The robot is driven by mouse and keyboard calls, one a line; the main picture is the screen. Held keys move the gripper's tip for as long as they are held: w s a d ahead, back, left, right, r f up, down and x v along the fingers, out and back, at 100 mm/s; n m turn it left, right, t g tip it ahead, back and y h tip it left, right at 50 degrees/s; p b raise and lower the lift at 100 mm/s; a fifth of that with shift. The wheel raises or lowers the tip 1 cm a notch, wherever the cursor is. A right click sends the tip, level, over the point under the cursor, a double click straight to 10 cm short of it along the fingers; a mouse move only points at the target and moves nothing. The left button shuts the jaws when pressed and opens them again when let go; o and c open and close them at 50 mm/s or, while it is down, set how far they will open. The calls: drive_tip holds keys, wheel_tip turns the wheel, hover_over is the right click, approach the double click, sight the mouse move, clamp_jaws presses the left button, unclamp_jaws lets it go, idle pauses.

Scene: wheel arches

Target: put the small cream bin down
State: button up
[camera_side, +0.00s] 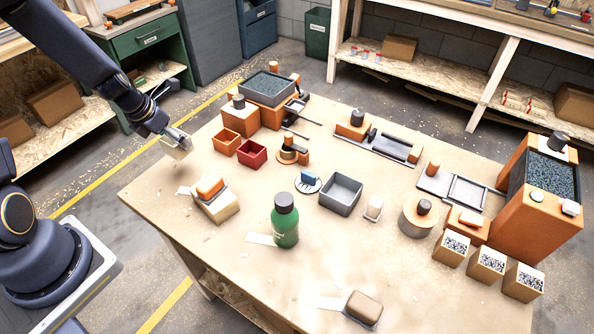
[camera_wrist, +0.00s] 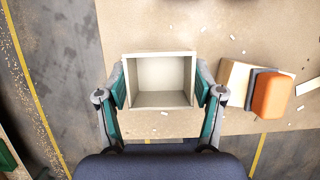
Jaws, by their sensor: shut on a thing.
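The small cream bin (camera_wrist: 160,99) is an open, square-topped box, upright and empty in the wrist view. My gripper (camera_wrist: 160,88) is shut on it, with one finger against its left wall and one against its right wall. In the side view my gripper (camera_side: 178,138) holds the cream bin (camera_side: 174,149) above the left part of the wooden table (camera_side: 165,200), near its left edge. A faint shadow lies on the tabletop below the bin. The bin's underside is hidden in the wrist view.
A wooden block with an orange piece (camera_side: 210,187) stands right of the bin; the orange piece also shows in the wrist view (camera_wrist: 271,95). An orange bin (camera_side: 226,143) and a red bin (camera_side: 252,154) stand farther right. Bare table lies around the block's left side.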

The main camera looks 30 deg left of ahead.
drive_tip(key=f, duration=0.7)
drive_tip(key=shift+s+a+f, duration=0.1)
drive_tip(key=shift+a+f, duration=0.1)
drive_tip(key=shift+a, duration=0.05)
drive_tip(key=shift+f, duration=0.2)
drive_tip(key=o, duration=0.9)
drive_tip(key=shift+o, duration=0.2)
drive_tip(key=shift+r, duration=0.15)
